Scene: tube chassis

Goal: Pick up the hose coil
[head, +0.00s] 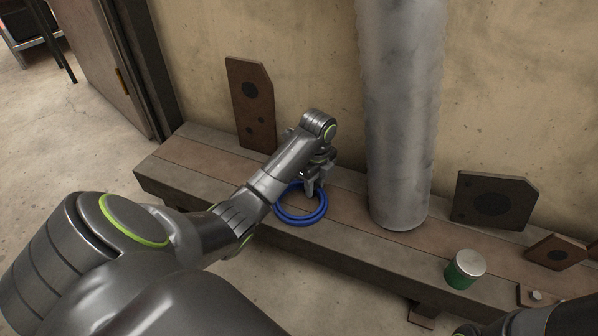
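The hose coil (301,218) is a blue ring lying flat on the wooden bench, near its front edge, left of the large grey pipe. My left gripper (311,192) points down over the far inner part of the ring. Its fingers are small and partly hidden by the wrist, so I cannot tell whether they are open or whether they touch the coil. The coil's far left side is hidden behind my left arm. Part of my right arm shows at the bottom right corner; its gripper is out of view.
The bench (180,160) runs along the wall. A thick grey pipe (400,120) stands close right of the coil. A green can with a silver lid (464,270) stands farther right. Flat metal plates lean at the left (252,105) and right (494,200).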

